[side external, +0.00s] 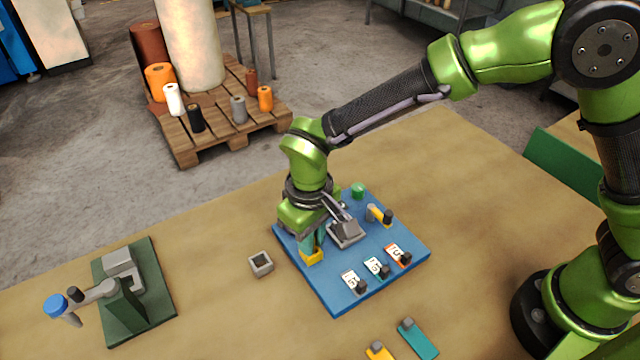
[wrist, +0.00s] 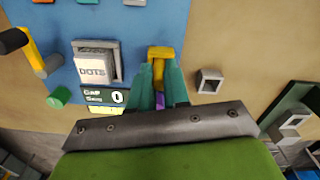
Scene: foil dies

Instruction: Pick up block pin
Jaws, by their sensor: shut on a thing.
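My gripper (side external: 312,246) reaches down over the left edge of the blue board (side external: 345,293). In the wrist view its two teal fingers (wrist: 161,76) are shut on a yellow piece, which I take to be the block pin (wrist: 160,52). It has a wide head and a narrower stem between the fingers. The block pin also shows in the side view (side external: 312,257), low at the board's edge. I cannot tell whether it still touches the board. A small purple part (wrist: 160,101) shows deeper between the fingers.
Beside the gripper are a grey block marked DOTS (wrist: 95,68), a yellow crank (side external: 378,213) and a green knob (side external: 358,190). Several cards (side external: 374,267) lie at the board's front. A hollow grey square (side external: 261,264) and a green press (side external: 128,300) stand to the left.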

